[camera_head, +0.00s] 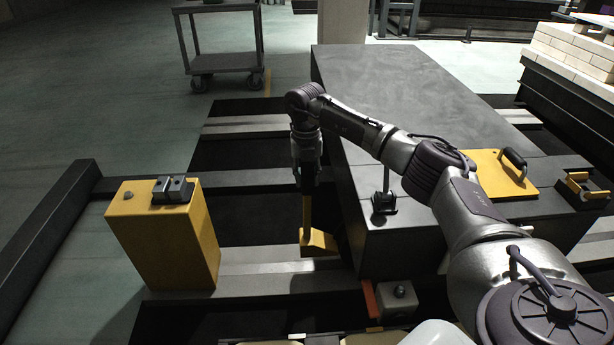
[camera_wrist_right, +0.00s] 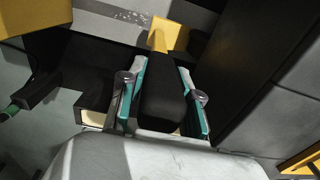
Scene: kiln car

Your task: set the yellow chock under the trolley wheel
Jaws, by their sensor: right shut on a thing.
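The yellow chock (camera_head: 318,242) is a wedge on an upright handle, low beside the left side of the big dark block. In the right wrist view the chock (camera_wrist_right: 164,36) shows beyond the fingers. My right gripper (camera_head: 308,190) points down and is shut on the chock's handle, whose black grip (camera_wrist_right: 162,95) lies between the teal-lined fingers. The chock's foot is close to a pale grey beam; I cannot tell if it touches. A grey trolley (camera_head: 222,63) with small wheels (camera_head: 199,84) stands at the back, well away from the chock. My left gripper is not in view.
The big dark block (camera_head: 425,85) fills the centre right. A yellow box (camera_head: 165,235) with a grey clamp (camera_head: 173,190) on top stands at left. A small grey box (camera_head: 397,298) is low in front. Pale beams cross dark gaps; open floor lies at the upper left.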

